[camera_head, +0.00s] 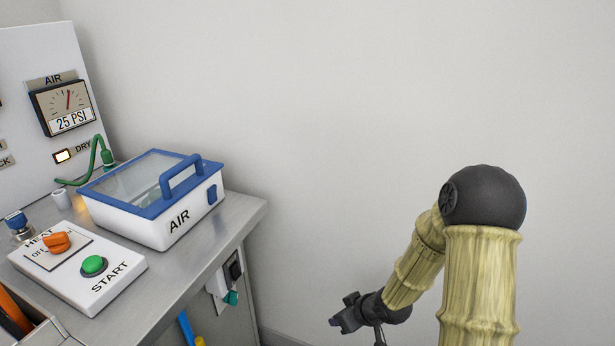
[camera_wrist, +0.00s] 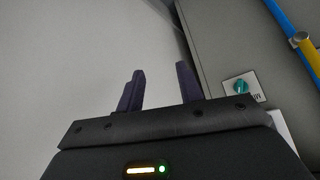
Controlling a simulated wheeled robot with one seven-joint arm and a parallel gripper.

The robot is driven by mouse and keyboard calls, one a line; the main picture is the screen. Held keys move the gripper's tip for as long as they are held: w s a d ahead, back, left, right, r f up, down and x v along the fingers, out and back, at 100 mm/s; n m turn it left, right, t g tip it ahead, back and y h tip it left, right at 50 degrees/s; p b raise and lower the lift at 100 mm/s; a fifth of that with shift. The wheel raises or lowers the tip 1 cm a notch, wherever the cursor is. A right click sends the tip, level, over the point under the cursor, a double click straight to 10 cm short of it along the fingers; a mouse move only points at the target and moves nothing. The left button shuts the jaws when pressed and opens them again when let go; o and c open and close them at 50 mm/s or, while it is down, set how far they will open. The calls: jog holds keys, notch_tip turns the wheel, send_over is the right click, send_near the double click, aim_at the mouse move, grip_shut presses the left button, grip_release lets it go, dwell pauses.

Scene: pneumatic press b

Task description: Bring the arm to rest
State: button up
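My arm is bent at the right of the head view, away from the bench. My gripper (camera_head: 346,318) hangs low in front of the wall, to the right of the bench. In the wrist view, the two dark fingers of my gripper (camera_wrist: 160,88) stand apart with nothing between them. The wrist view shows the wall and the bench's side beyond the fingers. My gripper touches nothing that I can see.
A metal bench (camera_head: 235,222) holds a white AIR box (camera_head: 150,218) with a blue-framed lid, and a HEAT/START control panel (camera_head: 75,275). A pressure gauge (camera_head: 66,105) reads 25 PSI. A teal knob (camera_wrist: 241,87) is on the bench's side. Free space lies right of the bench.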

jog(key=s+d+r+m+g+h+p, duration=0.1)
jog(key=s+d+r+m+h, duration=0.2)
jog(key=s+r, duration=0.45)
jog(key=s+d+r+m+g+h+p, duration=0.2)
jog(key=s+d+r+m, duration=0.15)
jog(key=s+r, duration=0.45)
notch_tip(320, 180, up, 37)
jog(key=w+p, duration=0.1)
jog(key=p, duration=3.5)
jog(key=shift+a+r, duration=0.15)
jog(key=shift+r, duration=0.05)
jog(key=shift+m, duration=0.25)
